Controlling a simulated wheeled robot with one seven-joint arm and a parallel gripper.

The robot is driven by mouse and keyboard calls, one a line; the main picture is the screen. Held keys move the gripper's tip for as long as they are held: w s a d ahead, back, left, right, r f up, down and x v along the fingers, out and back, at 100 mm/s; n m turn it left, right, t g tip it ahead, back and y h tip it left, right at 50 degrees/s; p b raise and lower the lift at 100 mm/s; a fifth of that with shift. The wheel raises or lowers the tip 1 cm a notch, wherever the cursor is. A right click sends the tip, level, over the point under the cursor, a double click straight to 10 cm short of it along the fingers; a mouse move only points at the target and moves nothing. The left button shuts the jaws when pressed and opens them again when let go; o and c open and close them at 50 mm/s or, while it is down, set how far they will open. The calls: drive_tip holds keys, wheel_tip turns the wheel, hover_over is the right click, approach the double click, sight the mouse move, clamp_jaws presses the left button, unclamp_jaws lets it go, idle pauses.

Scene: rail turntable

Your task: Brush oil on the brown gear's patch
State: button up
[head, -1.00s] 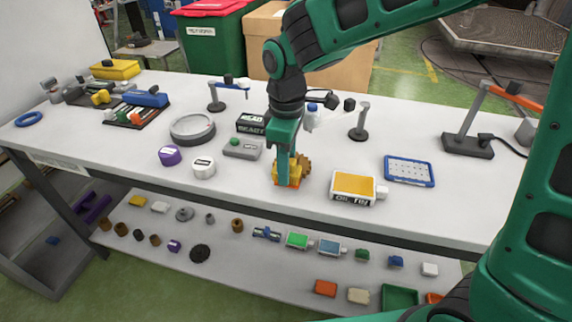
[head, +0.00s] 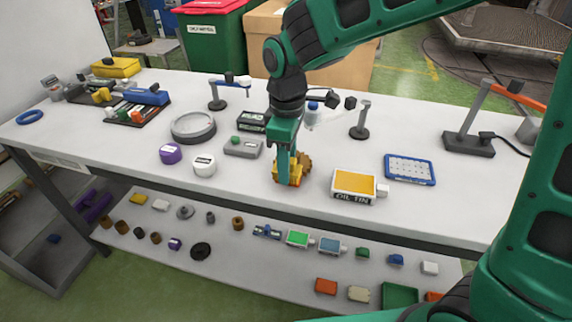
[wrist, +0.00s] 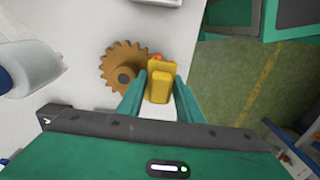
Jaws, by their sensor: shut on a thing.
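My gripper (head: 288,168) points down over the front middle of the bench. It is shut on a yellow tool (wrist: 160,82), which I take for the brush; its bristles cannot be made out. A small orange part shows at its far end. The brown gear (head: 305,161) is right beside the held tool, partly hidden behind it in the head view. The oil tin (head: 354,185), with a yellow top, stands to the right.
Left of the gripper are a grey box with a green button (head: 242,147), a white round tub (head: 204,164) and a purple one (head: 170,153). A blue-framed tablet (head: 410,169) lies right of the tin. Small lamp stands are behind. The lower shelf holds many loose parts.

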drive_tip(key=shift+w, duration=0.15)
drive_tip(key=shift+s+a, duration=0.1)
drive_tip(key=shift+s, duration=0.35)
idle(0.4)
drive_tip(key=shift+w, duration=0.45)
idle(0.3)
drive_tip(key=shift+s, duration=0.45)
idle(0.4)
drive_tip(key=shift+r, duration=0.1)
drive_tip(key=shift+r, duration=3.4)
drive_tip(key=shift+w, duration=0.1)
